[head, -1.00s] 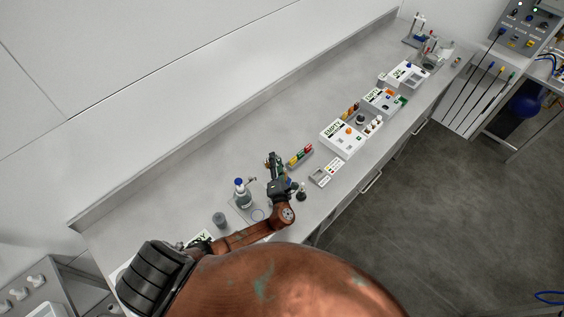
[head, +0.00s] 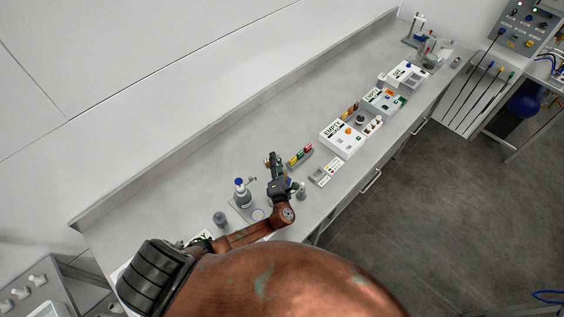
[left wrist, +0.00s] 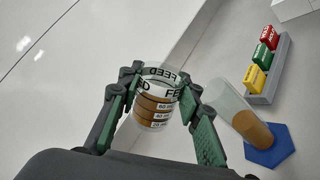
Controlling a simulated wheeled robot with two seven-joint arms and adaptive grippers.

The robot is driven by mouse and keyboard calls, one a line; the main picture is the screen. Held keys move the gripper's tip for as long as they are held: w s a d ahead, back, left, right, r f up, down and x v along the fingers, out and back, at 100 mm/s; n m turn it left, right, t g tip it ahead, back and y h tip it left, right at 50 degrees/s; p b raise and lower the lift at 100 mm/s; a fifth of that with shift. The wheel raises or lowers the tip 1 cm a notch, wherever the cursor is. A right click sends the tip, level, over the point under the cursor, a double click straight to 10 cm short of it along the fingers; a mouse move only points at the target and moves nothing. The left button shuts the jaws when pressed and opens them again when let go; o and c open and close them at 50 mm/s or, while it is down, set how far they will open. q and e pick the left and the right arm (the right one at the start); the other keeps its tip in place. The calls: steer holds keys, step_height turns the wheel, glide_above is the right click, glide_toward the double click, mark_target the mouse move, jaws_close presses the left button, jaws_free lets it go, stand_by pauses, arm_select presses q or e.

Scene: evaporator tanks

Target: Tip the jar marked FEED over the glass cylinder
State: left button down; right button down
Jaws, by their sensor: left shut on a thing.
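The jar marked FEED (left wrist: 157,108) is held between the two green-padded fingers of my left gripper (left wrist: 160,92). It is clear, with brown contents behind level marks. I cannot tell how far it is tilted. The glass cylinder (left wrist: 234,98) stands just right of the jar in the left wrist view, on a blue hexagonal base (left wrist: 270,146), with brown liquid low inside. Jar and cylinder look close, and no stream between them shows. In the head view my left gripper (head: 272,161) is over the bench and largely hides the jar and cylinder. My right gripper is not in view.
A rack of coloured blocks (head: 300,156) lies right of the gripper. A blue-capped bottle (head: 241,193) and a grey pot (head: 219,219) stand to its left. A small bottle-like thing (head: 301,191) is near the front edge. White boxes (head: 342,138) stand farther right. The bench back is clear.

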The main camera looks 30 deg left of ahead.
arm_select(q)
steer(key=shift+d+r+m+p, duration=0.1)
steer(key=shift+r+m+p, duration=0.1)
steer(key=shift+m+p, duration=0.65)
stand_by(1.4)
steer(key=shift+w+d+r+m, duration=0.15)
steer(key=shift+r+m, duration=0.05)
steer(key=shift+m, duration=0.75)
steer(key=shift+w+d+r+m, duration=0.1)
steer(key=shift+d+r+m, duration=0.05)
steer(key=shift+m, duration=0.75)
stand_by(3.7)
